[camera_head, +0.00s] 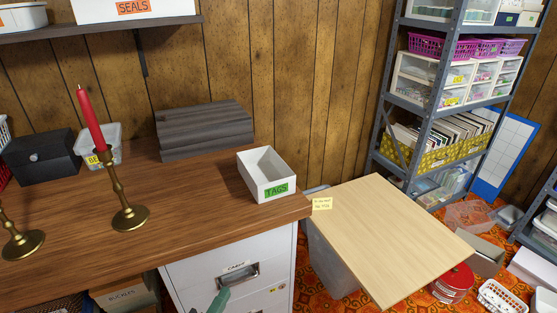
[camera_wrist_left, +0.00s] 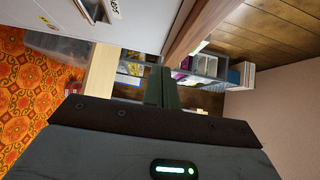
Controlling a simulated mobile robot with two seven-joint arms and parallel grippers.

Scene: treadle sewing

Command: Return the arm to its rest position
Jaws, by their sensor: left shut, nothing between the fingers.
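My left gripper (camera_head: 219,301) shows as a green fingertip at the bottom edge of the head view, in front of the white cabinet drawer. In the left wrist view its dark fingers (camera_wrist_left: 160,88) are together, with nothing between them. The rest of my left arm is out of the head view. My right gripper is in neither view.
A wooden desk (camera_head: 190,195) holds a white TAGS bin (camera_head: 267,175), a brass candlestick (camera_head: 128,200) with a red candle and a grey ridged box (camera_head: 204,130). A white file cabinet (camera_head: 200,272) stands below. A pale board (camera_head: 390,235) juts out at right, near a shelving unit (camera_head: 380,130).

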